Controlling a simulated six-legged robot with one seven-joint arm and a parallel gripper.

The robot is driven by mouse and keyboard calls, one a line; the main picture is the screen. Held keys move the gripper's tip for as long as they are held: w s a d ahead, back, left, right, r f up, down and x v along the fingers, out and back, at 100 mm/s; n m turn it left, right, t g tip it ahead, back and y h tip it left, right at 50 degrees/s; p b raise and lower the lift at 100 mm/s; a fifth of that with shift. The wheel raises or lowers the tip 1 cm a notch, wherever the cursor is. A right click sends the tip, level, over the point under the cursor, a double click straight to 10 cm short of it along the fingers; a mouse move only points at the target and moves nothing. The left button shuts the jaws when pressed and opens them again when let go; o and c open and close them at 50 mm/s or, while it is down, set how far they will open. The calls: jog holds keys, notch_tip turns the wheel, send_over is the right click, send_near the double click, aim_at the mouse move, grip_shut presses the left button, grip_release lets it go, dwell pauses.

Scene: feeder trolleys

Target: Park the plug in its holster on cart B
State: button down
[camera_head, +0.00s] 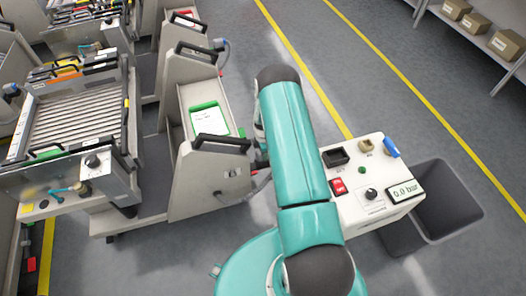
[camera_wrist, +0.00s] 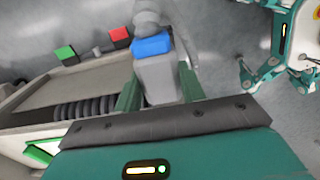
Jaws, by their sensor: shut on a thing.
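The grey plug (camera_wrist: 158,80) with a blue band (camera_wrist: 151,45) sits between the two green fingers of my gripper (camera_wrist: 158,72) in the wrist view. The fingers are shut on its sides. A grey cylindrical part runs up from the blue band to the top edge. In the head view my arm hides the gripper and plug. A green block (camera_wrist: 65,53) and a red block (camera_wrist: 120,34) sit on the edge of a pale cart (camera_wrist: 70,82), left of the plug and apart from it. I cannot make out a holster or a cart letter.
A cart with a green-framed card (camera_head: 210,119) stands left of my arm. A trolley with a slatted top (camera_head: 80,112) stands further left. A control box (camera_head: 352,215) with a pressure display and a dark bin (camera_head: 455,200) are at the right. Grey floor lies beyond.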

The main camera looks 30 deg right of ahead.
jog(key=shift+f, duration=1.15)
dwell(0.8)
jog(key=c, duration=0.8)
grip_release()
jog(key=shift+o, duration=0.2)
